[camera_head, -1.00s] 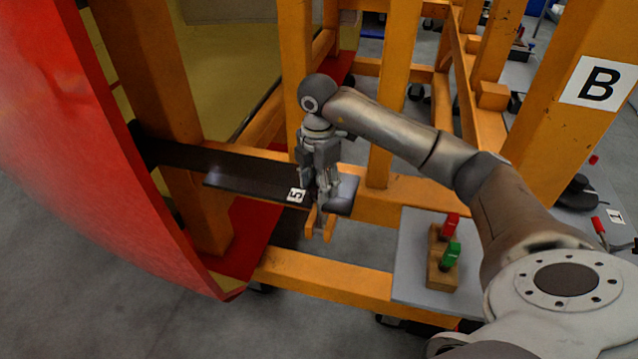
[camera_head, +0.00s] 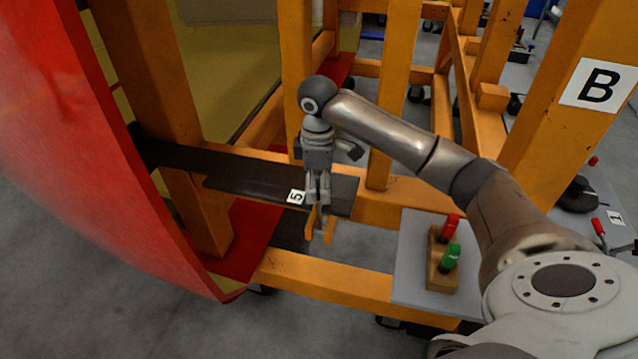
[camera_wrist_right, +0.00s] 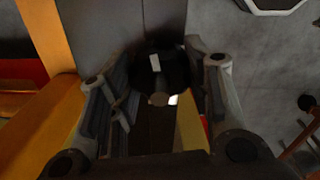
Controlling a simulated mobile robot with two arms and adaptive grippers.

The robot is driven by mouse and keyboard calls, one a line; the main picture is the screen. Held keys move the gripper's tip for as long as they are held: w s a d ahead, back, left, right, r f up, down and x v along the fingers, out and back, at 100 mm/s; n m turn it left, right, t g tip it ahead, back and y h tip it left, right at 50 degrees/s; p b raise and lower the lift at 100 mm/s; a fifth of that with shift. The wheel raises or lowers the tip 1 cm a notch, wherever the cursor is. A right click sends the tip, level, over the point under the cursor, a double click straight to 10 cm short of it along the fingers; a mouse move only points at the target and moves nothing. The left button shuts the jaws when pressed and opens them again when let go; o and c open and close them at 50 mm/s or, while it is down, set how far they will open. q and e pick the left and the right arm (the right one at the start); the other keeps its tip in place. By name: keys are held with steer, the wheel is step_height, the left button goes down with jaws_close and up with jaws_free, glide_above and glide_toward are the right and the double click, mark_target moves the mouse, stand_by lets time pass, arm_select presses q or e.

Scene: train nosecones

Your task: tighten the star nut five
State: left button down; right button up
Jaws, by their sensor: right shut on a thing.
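My right gripper (camera_head: 318,200) points down at the right end of a dark flat bar (camera_head: 250,185), just right of a white label marked 5 (camera_head: 296,197). In the right wrist view its fingers (camera_wrist_right: 165,95) are closed around a dark round knob, the star nut (camera_wrist_right: 180,72), at the end of the bar. The nut is hidden behind the fingers in the head view. My left gripper is not in view.
A large red curved panel (camera_head: 90,170) stands at the left. Orange frame beams (camera_head: 330,282) surround the bar, one post bearing a B label (camera_head: 597,84). A grey shelf (camera_head: 412,255) holds a wooden block (camera_head: 440,277) with red and green-handled items.

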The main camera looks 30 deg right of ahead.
steer(key=shift+w+r+m, duration=0.1)
steer(key=shift+m, duration=0.2)
steer(key=o, duration=1)
steer(key=r, duration=1.2)
steer(key=shift+s+a, duration=0.15)
steer(key=shift+s, duration=0.05)
steer(key=shift+f, duration=0.1)
